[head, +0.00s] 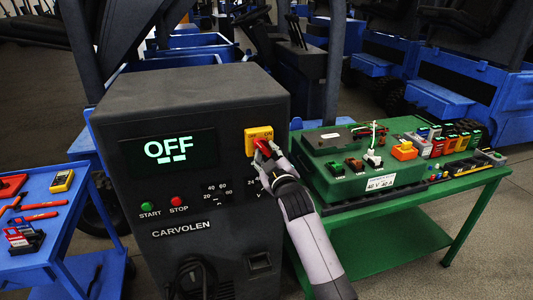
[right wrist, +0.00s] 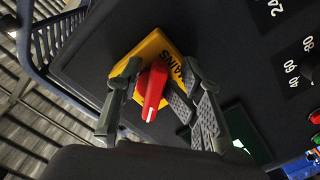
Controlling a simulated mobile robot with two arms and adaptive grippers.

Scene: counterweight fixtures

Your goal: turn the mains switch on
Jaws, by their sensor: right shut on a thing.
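The mains switch is a red handle (head: 263,145) on a yellow plate (head: 250,134) marked OFF and ON, on the front of the dark charger cabinet (head: 190,95). The cabinet's display (head: 168,150) reads OFF in green. My right gripper (head: 264,153) is at the switch and partly covers it. In the right wrist view, my right gripper (right wrist: 157,80) has its fingers on both sides of the red handle (right wrist: 150,90) and is shut on it. The handle's white mark shows near its lower end in that view. My left gripper is not in view.
A green bench (head: 420,190) with a green box (head: 345,180) and several small parts stands right of the cabinet. A blue cart (head: 60,225) with a yellow meter (head: 62,181) and tools stands left. Green START (head: 147,206) and red STOP (head: 176,201) buttons sit below the display.

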